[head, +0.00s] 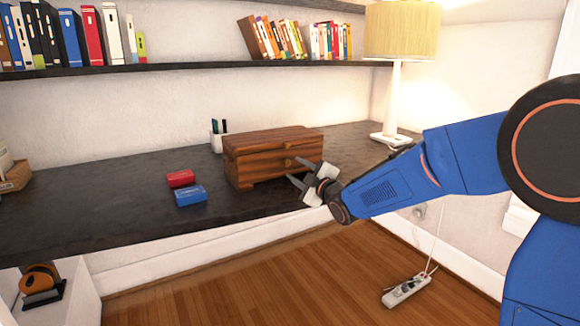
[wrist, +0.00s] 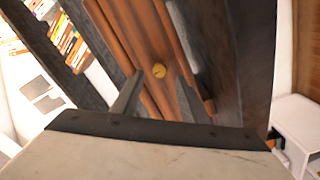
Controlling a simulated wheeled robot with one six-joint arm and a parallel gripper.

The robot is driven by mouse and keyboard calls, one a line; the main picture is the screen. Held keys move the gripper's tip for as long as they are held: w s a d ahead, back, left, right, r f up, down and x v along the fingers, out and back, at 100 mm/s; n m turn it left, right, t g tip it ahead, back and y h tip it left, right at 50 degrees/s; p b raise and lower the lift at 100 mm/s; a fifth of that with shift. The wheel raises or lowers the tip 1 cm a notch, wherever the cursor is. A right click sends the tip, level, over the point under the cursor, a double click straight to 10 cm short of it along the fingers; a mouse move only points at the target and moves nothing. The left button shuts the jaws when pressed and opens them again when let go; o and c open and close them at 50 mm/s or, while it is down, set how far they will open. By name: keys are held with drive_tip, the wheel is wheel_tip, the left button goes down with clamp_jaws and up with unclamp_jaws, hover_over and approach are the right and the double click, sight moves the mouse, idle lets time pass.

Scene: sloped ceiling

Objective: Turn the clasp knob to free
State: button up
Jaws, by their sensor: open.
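A brown wooden box (head: 245,165) with a lid stands on the dark desk. A small brass clasp knob (head: 287,163) is on its front face, and it also shows in the wrist view (wrist: 158,71). A second small brass spot is above it on the front in the head view. My gripper (head: 306,176) is open and empty in front of the box's right part. In the wrist view the knob appears between the two fingertips (wrist: 158,80), slightly beyond them. I cannot tell the exact gap, and no finger visibly touches the knob.
A red block (head: 180,178) and a blue block (head: 190,196) lie on the desk (head: 110,205) left of the box. A white pen cup (head: 216,142) stands behind it, and a lamp (head: 393,100) stands at the back right. A book shelf (head: 190,66) runs above.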

sight(288, 164)
drive_tip(key=shift+x, duration=2.6)
clamp_jaws()
